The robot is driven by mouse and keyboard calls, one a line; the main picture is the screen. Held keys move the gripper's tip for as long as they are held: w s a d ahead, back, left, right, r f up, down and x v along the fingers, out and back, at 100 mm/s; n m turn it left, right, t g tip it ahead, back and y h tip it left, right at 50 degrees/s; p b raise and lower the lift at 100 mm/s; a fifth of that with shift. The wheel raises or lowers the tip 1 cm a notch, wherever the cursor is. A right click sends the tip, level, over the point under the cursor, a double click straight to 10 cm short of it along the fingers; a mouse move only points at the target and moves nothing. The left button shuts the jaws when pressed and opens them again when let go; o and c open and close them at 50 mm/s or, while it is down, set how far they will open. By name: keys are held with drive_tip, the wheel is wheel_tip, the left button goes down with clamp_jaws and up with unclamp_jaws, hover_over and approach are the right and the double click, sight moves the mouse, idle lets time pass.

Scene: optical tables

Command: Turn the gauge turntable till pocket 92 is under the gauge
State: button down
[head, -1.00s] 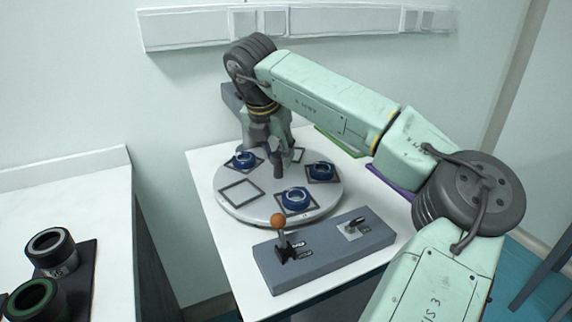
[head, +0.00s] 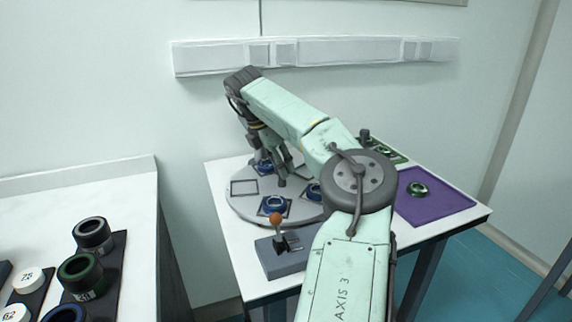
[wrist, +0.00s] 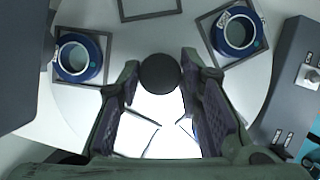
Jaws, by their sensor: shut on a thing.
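The gauge turntable (head: 238,206) is a round pale grey plate with square pockets. Blue rings sit in several pockets: one at the front (head: 274,204), one at the back left (head: 262,167), one at the right (head: 314,190), partly behind my arm. A pocket at the left (head: 244,187) is empty. My gripper (wrist: 160,82) is shut on a black round-topped knob (wrist: 159,72) standing up from the plate; two blue rings (wrist: 78,60) (wrist: 238,33) flank it in the wrist view. I cannot pick out the gauge for certain behind my arm. No pocket number is legible.
A purple mat (head: 440,203) with a green ring (head: 417,188) lies at the right. A bench (head: 60,208) at the left holds dark rings and white discs.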

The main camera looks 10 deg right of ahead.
drive_tip(key=shift+m, duration=0.5)
idle(0.4)
drive_tip(key=c, duration=1.2)
unclamp_jaws()
drive_tip(key=shift+o, duration=0.2)
drive_tip(key=v, duration=1.2)
drive_tip(key=shift+w, duration=0.15)
